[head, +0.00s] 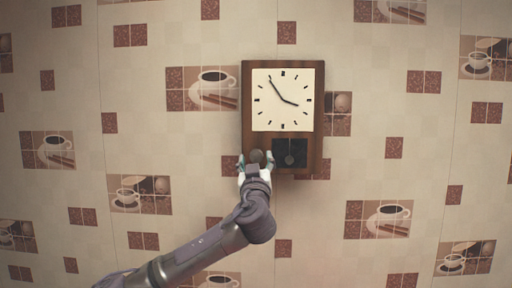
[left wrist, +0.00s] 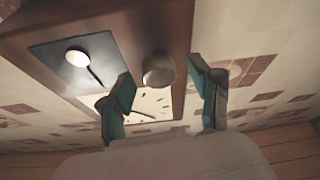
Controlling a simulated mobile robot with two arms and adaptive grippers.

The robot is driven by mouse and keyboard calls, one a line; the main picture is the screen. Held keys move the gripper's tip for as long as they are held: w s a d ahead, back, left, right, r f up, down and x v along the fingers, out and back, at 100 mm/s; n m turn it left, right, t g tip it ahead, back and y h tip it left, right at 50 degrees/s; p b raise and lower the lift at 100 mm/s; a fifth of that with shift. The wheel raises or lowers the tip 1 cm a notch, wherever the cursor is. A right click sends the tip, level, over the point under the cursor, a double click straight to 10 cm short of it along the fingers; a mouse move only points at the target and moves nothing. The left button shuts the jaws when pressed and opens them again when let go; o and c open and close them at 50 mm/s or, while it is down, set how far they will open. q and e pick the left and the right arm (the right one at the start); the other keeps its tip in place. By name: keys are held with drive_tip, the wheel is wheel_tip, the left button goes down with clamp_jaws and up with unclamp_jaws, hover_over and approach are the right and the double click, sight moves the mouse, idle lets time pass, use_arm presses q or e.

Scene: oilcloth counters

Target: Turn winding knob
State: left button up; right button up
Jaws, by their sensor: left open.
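A brown wooden wall clock (head: 248,95) with a white square face (head: 283,100) hangs on the wall. Its winding knob (head: 257,156) is a small round knob low on the left of the case, beside the dark pendulum window (head: 298,153). In the left wrist view the knob (left wrist: 159,70) is a grey-brown disc on the case. My left gripper (head: 256,160) is open at the clock's lower left. In the left wrist view its teal-padded fingers (left wrist: 165,98) stand apart, one to each side of the knob. Contact cannot be told. My right gripper is not in view.
The wall (head: 400,170) has a flat beige covering with printed coffee cups and brown squares. The pendulum (left wrist: 78,58) shows close to the left finger in the left wrist view. The wall around the clock is free of other objects.

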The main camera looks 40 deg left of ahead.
use_arm(q)
drive_tip(key=shift+w+a+r, duration=0.4)
drive_tip(key=shift+w+r, duration=0.05)
drive_tip(key=shift+r, duration=0.05)
drive_tip(key=shift+w+a+p, duration=0.1)
drive_tip(key=shift+w+p, duration=0.05)
drive_tip(key=shift+p, duration=0.15)
drive_tip(key=shift+f, duration=0.1)
